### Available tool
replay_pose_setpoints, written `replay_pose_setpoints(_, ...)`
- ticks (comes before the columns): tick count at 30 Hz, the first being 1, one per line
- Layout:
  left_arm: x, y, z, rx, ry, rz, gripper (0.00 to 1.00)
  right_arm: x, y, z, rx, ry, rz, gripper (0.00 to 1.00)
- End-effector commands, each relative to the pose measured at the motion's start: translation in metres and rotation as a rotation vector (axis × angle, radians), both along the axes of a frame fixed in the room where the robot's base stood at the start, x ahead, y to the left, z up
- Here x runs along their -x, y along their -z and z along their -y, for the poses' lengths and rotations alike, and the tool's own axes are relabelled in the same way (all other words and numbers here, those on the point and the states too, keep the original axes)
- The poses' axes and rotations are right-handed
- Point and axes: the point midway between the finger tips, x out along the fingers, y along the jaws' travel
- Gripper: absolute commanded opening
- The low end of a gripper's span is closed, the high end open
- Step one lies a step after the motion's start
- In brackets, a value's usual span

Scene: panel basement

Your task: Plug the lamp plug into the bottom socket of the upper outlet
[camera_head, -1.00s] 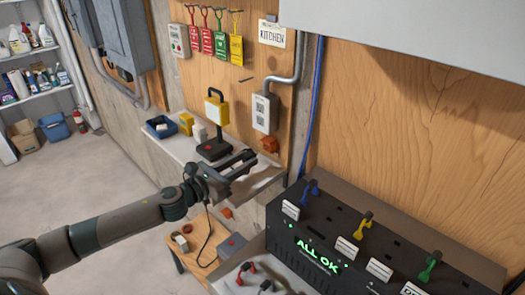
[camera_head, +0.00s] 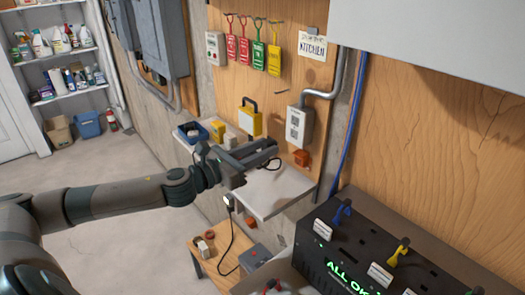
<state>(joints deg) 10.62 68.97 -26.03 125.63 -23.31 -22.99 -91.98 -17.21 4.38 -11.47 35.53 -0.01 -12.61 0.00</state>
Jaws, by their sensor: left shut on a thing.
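The white outlet box (camera_head: 299,128) is on the wooden panel at the end of a grey conduit, with two dark socket faces one above the other. My left gripper (camera_head: 270,155) is below and to the left of it, apart from it, over the pale ledge. Its fingers point right and are closed on what seems to be the lamp plug, which they hide. A dark cord (camera_head: 233,232) hangs below my left wrist to the small wooden table. A yellow lamp-like object (camera_head: 251,119) with a black handle stands behind the gripper. My right gripper is out of view.
An orange block (camera_head: 301,158) is just below the outlet. The ledge (camera_head: 285,185) holds a blue bin (camera_head: 192,132) at its left. A black panel box (camera_head: 350,250) with coloured levers fills the lower right. The small wooden table (camera_head: 212,262) stands below.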

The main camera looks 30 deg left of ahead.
Motion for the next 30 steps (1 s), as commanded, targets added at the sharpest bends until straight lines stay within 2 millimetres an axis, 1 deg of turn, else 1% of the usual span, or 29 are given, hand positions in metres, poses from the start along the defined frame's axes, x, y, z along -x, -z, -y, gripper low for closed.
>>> replay_pose_setpoints(8, -0.003, -0.001, 0.0, 0.0, -0.001, 0.001, 0.0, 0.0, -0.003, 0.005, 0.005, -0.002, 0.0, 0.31)
replay_pose_setpoints(14, -0.012, -0.003, 0.003, 0.003, -0.001, 0.001, 0.0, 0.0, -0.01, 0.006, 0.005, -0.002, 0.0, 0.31)
replay_pose_setpoints(24, -0.037, -0.003, 0.012, 0.002, -0.001, 0.002, 0.0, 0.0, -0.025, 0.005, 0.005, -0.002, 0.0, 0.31)
replay_pose_setpoints(30, -0.051, -0.001, 0.017, 0.001, -0.001, 0.001, 0.0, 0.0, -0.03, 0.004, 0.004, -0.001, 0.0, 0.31)
